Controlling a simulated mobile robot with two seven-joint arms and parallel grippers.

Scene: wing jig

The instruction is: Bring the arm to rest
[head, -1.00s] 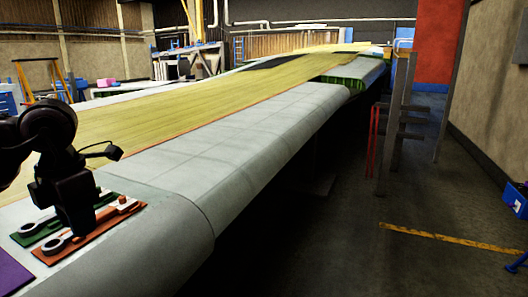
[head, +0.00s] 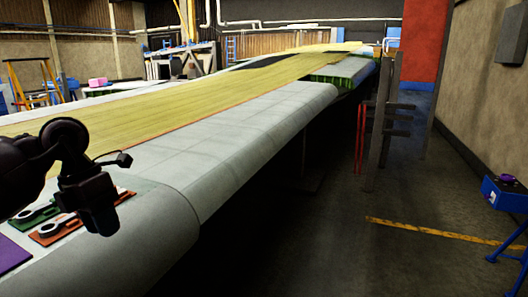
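My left arm comes in from the left. Its black gripper (head: 104,226) points down at the near end of the wing, in front of the right part of an orange board (head: 62,233). A green board (head: 32,216) lies just left of and behind the orange one. Each board carries a ring-ended tool-like piece. I cannot tell whether the gripper's dark fingers are open or shut, and I see nothing held in them. My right gripper is not in view.
The long wing (head: 190,165) with a yellow-green panel (head: 180,103) runs into the distance. A purple mat (head: 12,256) lies at lower left. A grey stand with a red frame (head: 361,140) and a blue stand (head: 506,196) are at right. The floor between is clear.

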